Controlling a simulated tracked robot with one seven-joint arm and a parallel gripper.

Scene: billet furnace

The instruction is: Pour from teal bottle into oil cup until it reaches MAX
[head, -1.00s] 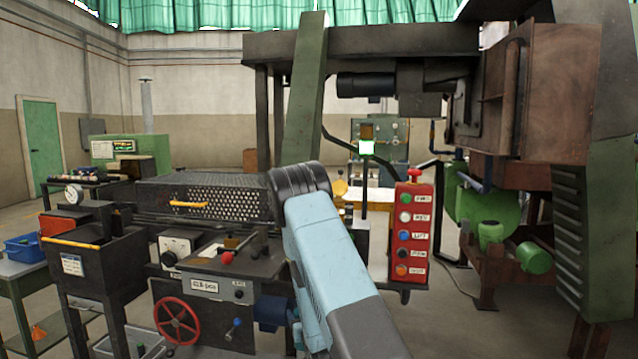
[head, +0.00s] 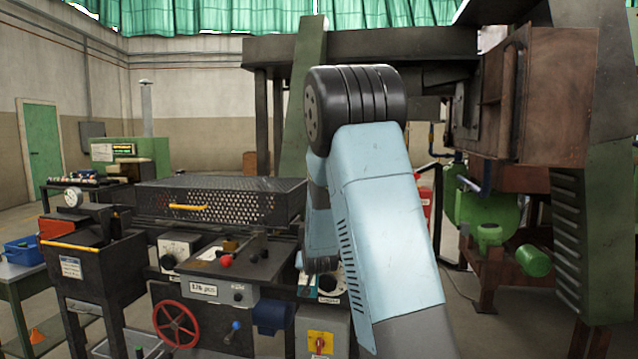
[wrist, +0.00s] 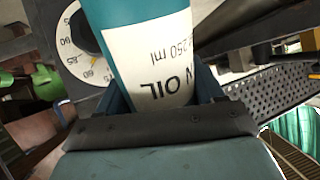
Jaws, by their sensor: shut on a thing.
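The teal bottle (wrist: 148,58) fills the upper middle of the wrist view. Its white label shows "OIL" and "250 ml" upside down. My gripper (wrist: 160,92) is shut on it, with the jaws on both sides of the label. The bottle's mouth is out of the frame, so I cannot tell whether anything flows. In the head view my raised arm hides the bottle and most of the gripper. I cannot make out the oil cup or its MAX mark in either view.
A numbered dial (wrist: 85,45) lies close beside the bottle in the wrist view. In the head view, a perforated black cover (head: 225,200) stands behind a machine panel with a red handwheel (head: 176,323). A furnace frame (head: 312,95) stands behind my arm.

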